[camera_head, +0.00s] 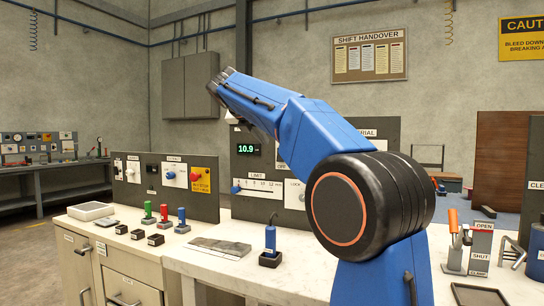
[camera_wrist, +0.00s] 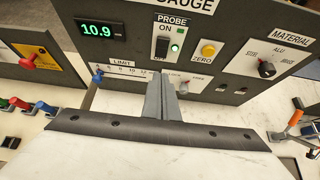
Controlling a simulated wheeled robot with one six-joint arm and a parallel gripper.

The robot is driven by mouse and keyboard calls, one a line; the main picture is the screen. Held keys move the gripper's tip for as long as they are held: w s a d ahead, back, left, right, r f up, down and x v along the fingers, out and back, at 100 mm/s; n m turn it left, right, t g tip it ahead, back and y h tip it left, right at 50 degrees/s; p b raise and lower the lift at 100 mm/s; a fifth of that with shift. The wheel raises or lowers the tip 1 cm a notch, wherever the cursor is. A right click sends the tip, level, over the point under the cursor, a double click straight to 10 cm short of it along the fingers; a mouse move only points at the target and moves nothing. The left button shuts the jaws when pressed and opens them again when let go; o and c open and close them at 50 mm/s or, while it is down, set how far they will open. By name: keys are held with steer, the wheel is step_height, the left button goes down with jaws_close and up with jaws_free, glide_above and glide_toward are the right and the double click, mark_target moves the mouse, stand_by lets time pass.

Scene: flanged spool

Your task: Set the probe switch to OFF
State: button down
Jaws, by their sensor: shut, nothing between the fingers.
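The probe switch (camera_wrist: 162,48) is a dark lever on the grey gauge panel in the wrist view, under the PROBE label. I cannot tell whether the tips touch the panel.
The gauge display (camera_head: 248,149) reads 10.9. A yellow ZERO button (camera_wrist: 208,49) and a MATERIAL knob (camera_wrist: 267,69) are right of the switch. A blue-handled LIMIT slider (camera_wrist: 97,75) is at left. White worktop (camera_head: 187,258) lies in front.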

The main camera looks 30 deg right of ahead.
mark_target(281, 156)
steer(key=shift+d+f, duration=0.1)
steer(key=x, duration=0.9)
steer(key=r+x, duration=0.1)
steer(key=x, duration=0.3)
steer(key=shift+w+d+f, duration=0.2)
steer(key=shift+w+d, duration=0.15)
steer(key=shift+d, duration=0.1)
steer(key=shift+w+d+f, duration=0.1)
steer(key=shift+d+f, duration=0.1)
steer(key=shift+f, duration=0.05)
steer(key=shift+r, duration=0.2)
steer(key=shift+r, duration=0.7)
